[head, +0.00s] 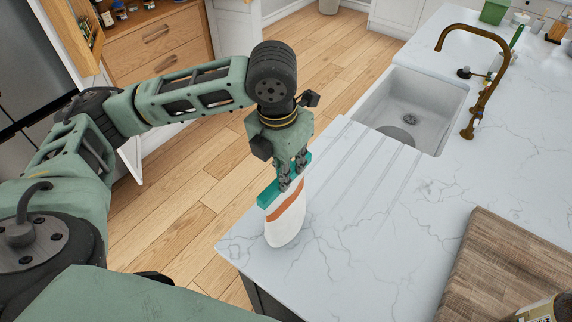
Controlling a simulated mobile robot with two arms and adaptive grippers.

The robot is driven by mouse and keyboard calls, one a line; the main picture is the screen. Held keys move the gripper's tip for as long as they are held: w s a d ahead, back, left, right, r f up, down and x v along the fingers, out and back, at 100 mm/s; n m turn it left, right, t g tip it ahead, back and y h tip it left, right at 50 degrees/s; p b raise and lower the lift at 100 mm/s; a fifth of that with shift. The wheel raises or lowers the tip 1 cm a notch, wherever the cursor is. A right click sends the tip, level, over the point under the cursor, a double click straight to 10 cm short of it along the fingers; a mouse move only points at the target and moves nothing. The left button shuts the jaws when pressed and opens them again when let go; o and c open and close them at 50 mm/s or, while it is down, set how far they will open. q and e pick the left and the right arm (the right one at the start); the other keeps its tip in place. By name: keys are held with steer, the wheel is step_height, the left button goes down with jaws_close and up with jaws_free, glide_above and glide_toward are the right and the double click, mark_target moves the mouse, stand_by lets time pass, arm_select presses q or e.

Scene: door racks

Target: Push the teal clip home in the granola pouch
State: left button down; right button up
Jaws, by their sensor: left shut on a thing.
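The granola pouch (286,226) is white with an orange band and stands near the left corner of the marble counter. The teal clip (270,194) lies across the pouch's top edge. It sticks out on both sides of my left gripper (291,181). My left gripper comes down from above and is shut on the teal clip, its fingers covering the clip's middle. How deep the clip sits on the pouch cannot be told. My right gripper is out of view.
The counter (345,262) drops to the wooden floor just left of the pouch. A sink (412,106) with a brass faucet (478,75) lies behind. A wooden board (505,270) and a jar (548,308) are at the right. The counter between is clear.

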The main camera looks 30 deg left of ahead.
arm_select(q)
steer(key=shift+f, duration=0.75)
steer(key=c, duration=1.6)
jaws_free()
steer(key=r, duration=0.4)
steer(key=s+r, duration=0.1)
steer(key=r, duration=0.7)
steer(key=shift+s+a, duration=0.15)
steer(key=shift+s, duration=0.05)
steer(key=shift+f, duration=0.1)
